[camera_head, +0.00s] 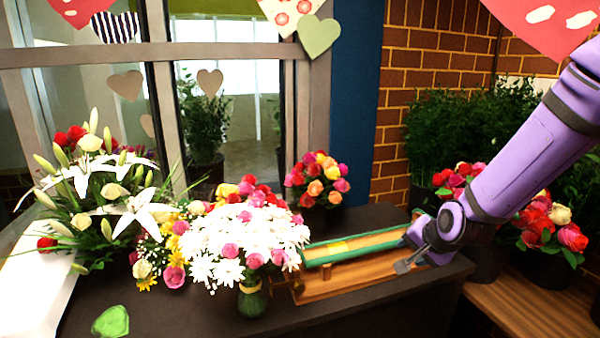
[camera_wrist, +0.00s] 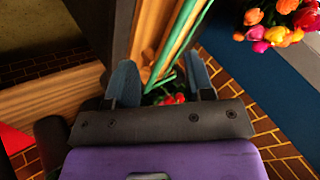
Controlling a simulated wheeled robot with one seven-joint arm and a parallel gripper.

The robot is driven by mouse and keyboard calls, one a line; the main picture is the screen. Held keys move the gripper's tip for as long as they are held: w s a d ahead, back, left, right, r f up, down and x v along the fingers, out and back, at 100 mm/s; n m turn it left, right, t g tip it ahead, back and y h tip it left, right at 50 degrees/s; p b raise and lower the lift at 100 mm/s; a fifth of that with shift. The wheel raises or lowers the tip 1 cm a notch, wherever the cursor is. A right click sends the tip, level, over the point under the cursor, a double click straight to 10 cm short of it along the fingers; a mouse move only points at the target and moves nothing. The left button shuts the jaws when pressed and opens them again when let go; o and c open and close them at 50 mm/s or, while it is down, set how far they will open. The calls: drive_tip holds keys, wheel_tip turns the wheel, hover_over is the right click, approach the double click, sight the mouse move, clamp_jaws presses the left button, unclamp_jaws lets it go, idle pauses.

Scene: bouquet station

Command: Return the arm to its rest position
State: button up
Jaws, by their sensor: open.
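My gripper (camera_head: 404,252) is at the end of my purple arm, low over the right end of a wooden stand (camera_head: 345,283) on the dark counter. In the wrist view my gripper (camera_wrist: 163,80) shows two blue fingers set apart, with nothing gripped between them. A green roll or bar (camera_head: 350,248) lies along the stand, and its right end is close to my fingers. I cannot tell whether they touch. In the wrist view, green bars (camera_wrist: 180,42) run beyond the fingers.
A bouquet of white daisies (camera_head: 235,240) stands left of the stand, with white lilies (camera_head: 135,212) farther left. A rose bunch (camera_head: 318,180) stands behind. Potted roses (camera_head: 550,228) are beside my arm at the right.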

drive_tip(key=s+d+r+n+g+h, duration=0.1)
drive_tip(key=s+r+n, duration=0.3)
drive_tip(key=s+r, duration=0.6)
drive_tip(key=s+d+r+n+g+h, duration=0.1)
drive_tip(key=s+d+r+n, duration=0.2)
drive_tip(key=s+r, duration=0.7)
drive_tip(key=s+n, duration=0.1)
drive_tip(key=s, duration=0.6)
drive_tip(key=shift+r+n+g, duration=0.25)
drive_tip(key=shift+n+g, duration=0.05)
